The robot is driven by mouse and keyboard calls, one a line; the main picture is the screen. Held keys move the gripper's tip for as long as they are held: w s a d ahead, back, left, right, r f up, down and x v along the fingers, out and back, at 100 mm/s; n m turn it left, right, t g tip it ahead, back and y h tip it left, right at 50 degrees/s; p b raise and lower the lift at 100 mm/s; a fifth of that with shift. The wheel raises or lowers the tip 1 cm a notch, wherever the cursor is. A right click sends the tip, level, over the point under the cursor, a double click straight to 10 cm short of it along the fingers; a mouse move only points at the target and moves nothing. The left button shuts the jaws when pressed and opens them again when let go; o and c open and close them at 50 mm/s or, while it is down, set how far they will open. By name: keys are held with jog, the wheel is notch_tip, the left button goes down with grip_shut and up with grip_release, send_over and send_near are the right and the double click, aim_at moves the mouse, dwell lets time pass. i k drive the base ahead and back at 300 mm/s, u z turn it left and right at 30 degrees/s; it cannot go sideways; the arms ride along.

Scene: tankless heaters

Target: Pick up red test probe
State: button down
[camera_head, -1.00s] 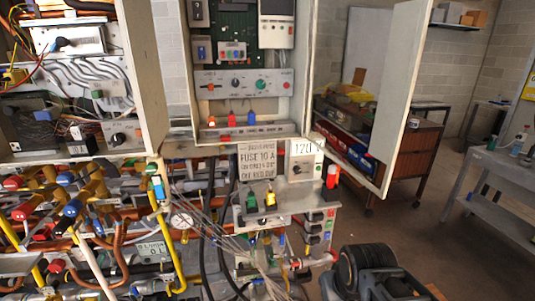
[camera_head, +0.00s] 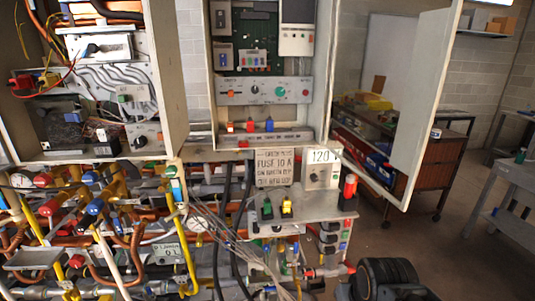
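An upright red cylinder with a dark base (camera_head: 350,187) stands at the right end of the small grey shelf (camera_head: 325,208) below the open cabinet. It looks like the red test probe, but I cannot confirm that from its shape. A smaller red piece (camera_head: 250,127) stands between an orange and a blue one on the cabinet's lower ledge. A dark rounded part of my arm shows at the bottom right, below and apart from the shelf. My gripper's fingertips do not show.
The open cabinet door (camera_head: 423,105) hangs to the right above the shelf. Pipes, valves and loose wires (camera_head: 240,250) crowd the lower left. A grey workbench (camera_head: 505,180) stands at the far right. The floor between is mostly clear.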

aim_at(349, 182)
jog(key=u, duration=0.05)
jog(key=k, duration=1)
jog(key=z, duration=1.15)
jog(key=i, duration=3.85)
jog(key=u, duration=4.2)
